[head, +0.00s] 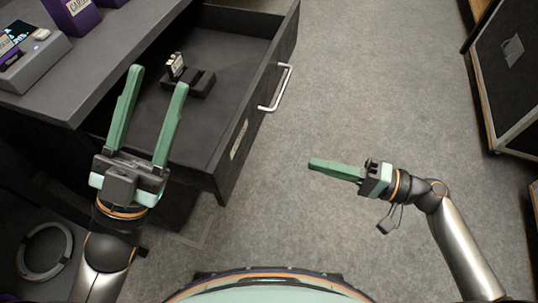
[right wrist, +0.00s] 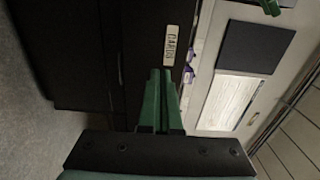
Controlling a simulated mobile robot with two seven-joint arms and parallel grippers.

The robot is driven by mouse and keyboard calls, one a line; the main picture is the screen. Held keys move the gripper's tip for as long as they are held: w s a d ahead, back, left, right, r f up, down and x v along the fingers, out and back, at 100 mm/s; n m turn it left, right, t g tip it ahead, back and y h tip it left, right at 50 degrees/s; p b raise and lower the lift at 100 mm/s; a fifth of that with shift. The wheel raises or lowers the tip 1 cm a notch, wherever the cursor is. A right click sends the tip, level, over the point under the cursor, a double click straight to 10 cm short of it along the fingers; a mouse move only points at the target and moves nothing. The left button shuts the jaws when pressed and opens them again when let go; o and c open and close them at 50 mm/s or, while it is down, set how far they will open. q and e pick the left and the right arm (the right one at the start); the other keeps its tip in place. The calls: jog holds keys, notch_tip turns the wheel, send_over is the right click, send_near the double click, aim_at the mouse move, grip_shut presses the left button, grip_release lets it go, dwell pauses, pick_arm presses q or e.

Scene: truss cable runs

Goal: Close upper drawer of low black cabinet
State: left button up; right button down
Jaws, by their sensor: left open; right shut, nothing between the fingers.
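The low black cabinet (head: 62,92) stands at the left in the head view. Its upper drawer (head: 262,105) is pulled out, with a silver bar handle (head: 276,88) on its front. A small black holder with a white-labelled item (head: 187,78) is inside the drawer. My left gripper (head: 158,82) is open, its fingers over the near part of the drawer. My right gripper (head: 312,163) is shut and empty, to the right of the drawer front and apart from it. In the right wrist view its closed fingers (right wrist: 160,80) point toward a dark front with a white label.
Purple boxes (head: 72,14) and a grey device (head: 35,55) sit on the cabinet top. A grey ring (head: 45,250) lies at lower left. Black cases (head: 510,75) stand at the right edge. Grey carpet floor (head: 380,90) between is clear.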

aim_at(241, 144)
jog(key=x, duration=1.3)
jog(key=shift+w+a, duration=0.1)
jog(key=shift+a, duration=0.1)
pick_arm(q)
jog(key=shift+s+r+h, duration=0.15)
jog(key=shift+h, duration=0.15)
pick_arm(e)
jog(key=shift+a, duration=0.2)
jog(key=shift+w+a, duration=0.1)
